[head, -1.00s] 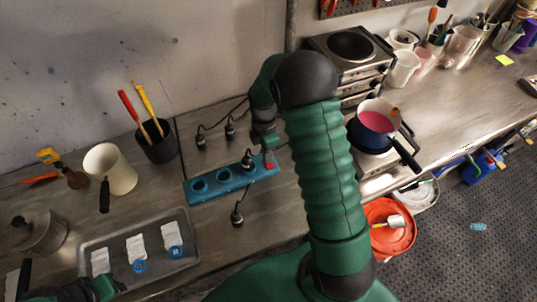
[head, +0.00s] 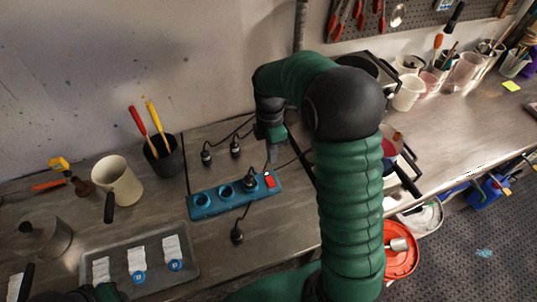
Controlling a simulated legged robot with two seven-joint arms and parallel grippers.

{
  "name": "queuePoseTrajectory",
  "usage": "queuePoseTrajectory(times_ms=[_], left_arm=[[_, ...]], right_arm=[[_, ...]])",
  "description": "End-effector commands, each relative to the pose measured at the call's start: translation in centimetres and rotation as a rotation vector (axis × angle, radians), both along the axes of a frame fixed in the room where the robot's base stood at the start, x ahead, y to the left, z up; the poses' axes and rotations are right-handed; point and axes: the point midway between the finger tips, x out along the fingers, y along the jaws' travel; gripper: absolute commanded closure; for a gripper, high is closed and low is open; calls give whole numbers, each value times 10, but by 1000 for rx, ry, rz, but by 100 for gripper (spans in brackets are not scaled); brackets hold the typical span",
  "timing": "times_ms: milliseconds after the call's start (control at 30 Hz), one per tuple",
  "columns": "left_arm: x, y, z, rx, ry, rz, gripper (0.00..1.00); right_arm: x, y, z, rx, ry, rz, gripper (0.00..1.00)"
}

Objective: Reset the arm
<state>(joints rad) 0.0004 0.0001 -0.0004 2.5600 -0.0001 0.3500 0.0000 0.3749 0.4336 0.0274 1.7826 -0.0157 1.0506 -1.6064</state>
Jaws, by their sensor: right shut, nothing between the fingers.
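My right arm comes up from the bottom and bends over the counter. Its gripper (head: 271,155) points down just above the right end of a blue power strip (head: 222,197), near the red switch (head: 269,180). The right gripper is shut and empty, and appears apart from the switch. The strip has a black plug in one socket and open sockets to its left. My left gripper (head: 108,292) is only partly in view at the bottom left edge, by the metal tray; its fingers cannot be made out.
A metal tray (head: 190,262) with white packets lies at the lower left. A cream pitcher (head: 122,183) and a black cup (head: 165,165) with tools stand behind. Loose black plugs (head: 236,236) lie around the strip. Hotplates and a pot (head: 390,141) are partly hidden behind my right arm.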

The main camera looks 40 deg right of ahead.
Motion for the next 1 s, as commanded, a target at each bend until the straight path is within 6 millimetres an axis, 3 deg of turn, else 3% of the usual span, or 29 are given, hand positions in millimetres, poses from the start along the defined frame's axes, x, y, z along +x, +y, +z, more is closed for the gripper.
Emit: queuePoseTrajectory(times_ms=[233, 333, 700, 833, 1000], left_arm=[[0, 0, 0, 0, 0, -1, 64], [0, 0, 0, 0, 0, -1, 64], [0, 0, 0, 0, 0, -1, 64], [0, 0, 0, 0, 0, -1, 64], [0, 0, 0, 0, 0, -1, 64]], right_arm=[[0, 5, 0, -6, -4, -15, 100], [-4, 21, -1, -29, -28, -106, 100], [-57, 112, -24, -41, -231, -922, 100], [-76, 130, -31, 7, -270, -1148, 100], [-85, 138, -34, 38, -283, -1269, 100]])
